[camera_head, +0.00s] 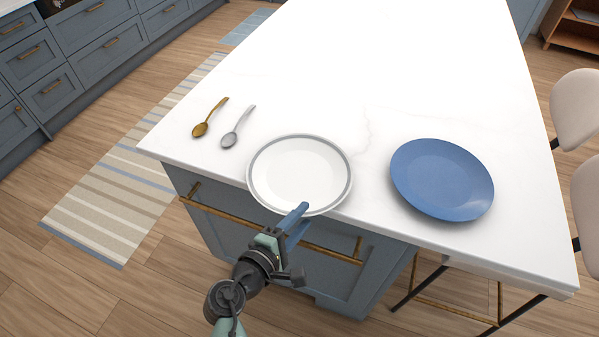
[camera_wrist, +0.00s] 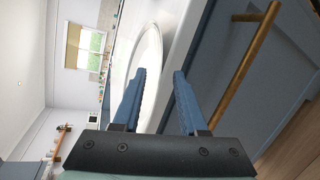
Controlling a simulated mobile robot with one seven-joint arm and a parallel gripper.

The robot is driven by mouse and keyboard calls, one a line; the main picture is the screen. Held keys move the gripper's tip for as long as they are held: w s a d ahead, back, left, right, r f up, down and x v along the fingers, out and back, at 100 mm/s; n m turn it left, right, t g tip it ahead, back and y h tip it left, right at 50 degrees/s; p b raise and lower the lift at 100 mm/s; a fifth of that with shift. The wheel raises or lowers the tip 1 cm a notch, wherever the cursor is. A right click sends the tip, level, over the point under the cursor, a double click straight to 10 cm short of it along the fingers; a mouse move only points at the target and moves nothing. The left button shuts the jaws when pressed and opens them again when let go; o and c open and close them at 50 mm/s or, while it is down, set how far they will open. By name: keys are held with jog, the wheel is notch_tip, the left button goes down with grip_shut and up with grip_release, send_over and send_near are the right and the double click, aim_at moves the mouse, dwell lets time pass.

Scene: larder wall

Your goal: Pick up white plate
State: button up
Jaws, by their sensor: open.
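The white plate (camera_head: 300,172) with a grey ring near its rim lies flat at the near edge of the white island top, its near rim at the counter edge. In the wrist view the plate (camera_wrist: 151,62) appears edge-on, ahead of the fingers. My gripper (camera_head: 297,217) is at the plate's near rim. In the wrist view my gripper (camera_wrist: 158,80) has its two blue fingers apart with nothing clearly between them; the plate's rim lies close to the fingertips. I cannot tell whether a finger touches the plate.
A blue plate (camera_head: 442,179) lies to the right on the island top (camera_head: 370,60). A gold spoon (camera_head: 208,118) and a silver spoon (camera_head: 238,127) lie to the left. A brass drawer handle (camera_wrist: 248,62) is below the counter edge. Chairs (camera_head: 577,110) stand at the right.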

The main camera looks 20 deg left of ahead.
aim_at(307, 212)
jog(key=shift+x, duration=1.85)
jog(key=shift+s, duration=0.1)
grip_shut()
jog(key=shift+a+r, duration=0.1)
jog(key=shift+r, duration=0.05)
